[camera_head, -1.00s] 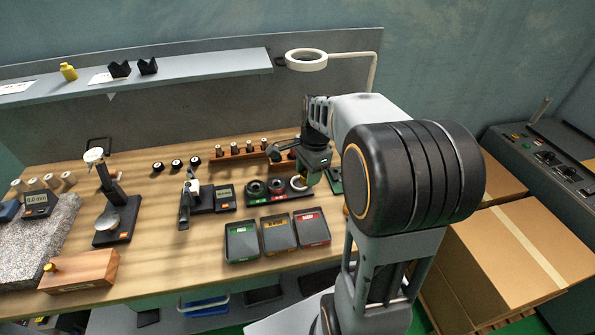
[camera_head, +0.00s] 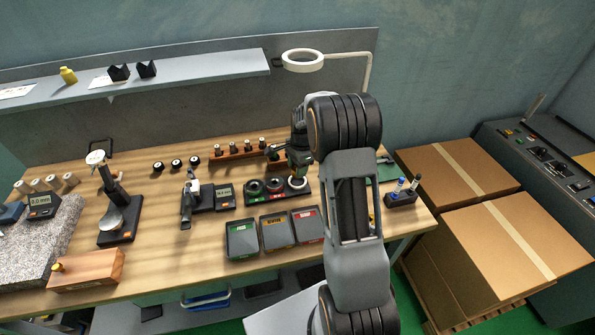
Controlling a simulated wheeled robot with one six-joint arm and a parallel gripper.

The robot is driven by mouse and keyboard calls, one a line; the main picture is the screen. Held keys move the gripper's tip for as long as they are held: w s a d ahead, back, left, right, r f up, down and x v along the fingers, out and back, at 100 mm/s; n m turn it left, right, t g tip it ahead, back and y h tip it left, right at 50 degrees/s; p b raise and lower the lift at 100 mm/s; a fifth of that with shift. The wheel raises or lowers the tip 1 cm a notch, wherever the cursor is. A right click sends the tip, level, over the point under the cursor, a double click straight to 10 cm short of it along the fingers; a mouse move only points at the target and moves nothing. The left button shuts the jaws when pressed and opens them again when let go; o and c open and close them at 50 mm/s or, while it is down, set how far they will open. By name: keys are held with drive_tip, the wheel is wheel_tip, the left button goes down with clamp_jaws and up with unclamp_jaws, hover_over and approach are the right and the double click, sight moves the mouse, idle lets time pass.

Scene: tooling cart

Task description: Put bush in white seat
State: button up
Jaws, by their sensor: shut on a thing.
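The white seat (camera_head: 298,184) is the white ring at the right end of a black seat block (camera_head: 272,201), beside two darker ring seats. My gripper (camera_head: 304,168) is just behind and above the white seat, mostly covered by my own arm. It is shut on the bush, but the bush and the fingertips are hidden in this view. How far the bush is from the seat cannot be told. Several other bushes (camera_head: 233,147) stand upright in a wooden rack behind the block.
Three bins with green, yellow and red labels (camera_head: 242,240) stand in front of the block. A caliper with a display (camera_head: 206,198) lies to its left. A pen holder (camera_head: 401,197) stands at right. A lamp ring (camera_head: 303,60) hangs above. Bare wood is free at the left middle.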

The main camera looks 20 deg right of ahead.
wheel_tip(320, 180, down, 2)
drive_tip(key=shift+f, duration=0.15)
drive_tip(key=shift+f, duration=0.1)
drive_tip(key=shift+f+b, duration=0.4)
drive_tip(key=shift+f, duration=0.1)
drive_tip(key=o, duration=1.2)
drive_tip(key=shift+s, duration=0.1)
drive_tip(key=shift+r, duration=0.1)
